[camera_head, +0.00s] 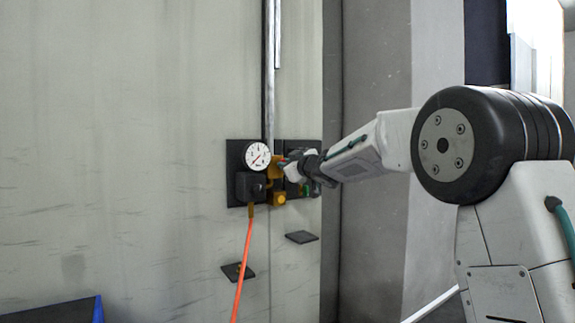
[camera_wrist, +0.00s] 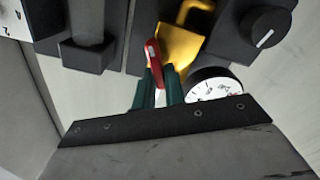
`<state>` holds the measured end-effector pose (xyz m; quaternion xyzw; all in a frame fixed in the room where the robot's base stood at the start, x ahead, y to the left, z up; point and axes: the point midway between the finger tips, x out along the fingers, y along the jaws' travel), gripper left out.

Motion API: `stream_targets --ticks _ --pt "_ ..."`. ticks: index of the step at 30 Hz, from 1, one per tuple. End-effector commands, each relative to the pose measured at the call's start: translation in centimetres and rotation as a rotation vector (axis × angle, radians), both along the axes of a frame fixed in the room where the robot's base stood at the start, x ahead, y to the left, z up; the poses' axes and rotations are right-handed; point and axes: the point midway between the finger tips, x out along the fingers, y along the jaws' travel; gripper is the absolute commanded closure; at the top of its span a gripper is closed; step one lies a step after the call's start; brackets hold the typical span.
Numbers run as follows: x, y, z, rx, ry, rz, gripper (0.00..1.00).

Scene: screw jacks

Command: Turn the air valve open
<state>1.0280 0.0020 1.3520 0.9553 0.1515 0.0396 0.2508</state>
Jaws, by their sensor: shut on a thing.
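The air valve has a yellow body (camera_wrist: 182,46) and a red lever (camera_wrist: 153,55), both clear in the wrist view. In the head view the yellow valve body (camera_head: 274,171) sits on a dark wall panel, just right of the gauge. My gripper (camera_wrist: 160,88) has green fingers and is shut on the red lever. In the head view my gripper (camera_head: 288,168) reaches in from the right, at the valve. It hides part of the valve and most of the lever there.
A round white gauge (camera_head: 257,155) is left of the valve; it also shows in the wrist view (camera_wrist: 214,86). A black knob (camera_wrist: 264,30) is near it. An orange hose (camera_head: 243,262) hangs below. Two small dark plates (camera_head: 301,237) are on the wall.

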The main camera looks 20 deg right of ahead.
Motion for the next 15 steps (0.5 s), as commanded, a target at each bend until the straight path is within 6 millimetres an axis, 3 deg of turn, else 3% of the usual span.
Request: stream_targets --ticks 15 --pt "-0.17 0.41 -0.48 -0.463 -0.15 0.0 1.0"
